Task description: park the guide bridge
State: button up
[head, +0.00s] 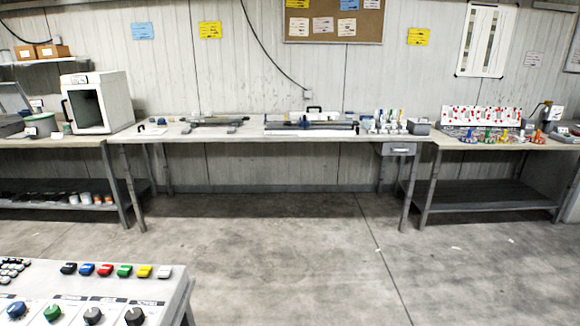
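A long dark fixture (290,126) lies near the right half of the middle bench (230,136) along the far wall. A black arched handle (314,108) shows at its back edge, and a small blue part (268,122) at its left end. A lower rail-like frame (208,122) on small grey feet stands to its left on the same bench. From this distance I cannot tell which of these is the guide bridge, or how their parts sit on each other. My gripper is not in view.
Small bottles and holders (385,122) and a grey box (419,127) stand right of the fixture. A white cabinet (96,103) is on the left bench. A control panel (90,290) fills the lower left. Open concrete floor (300,250) lies before the benches.

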aim_at(304, 122)
jog(key=i+j, duration=0.1)
jog(key=i, duration=4.4)
jog(key=l, duration=0.1)
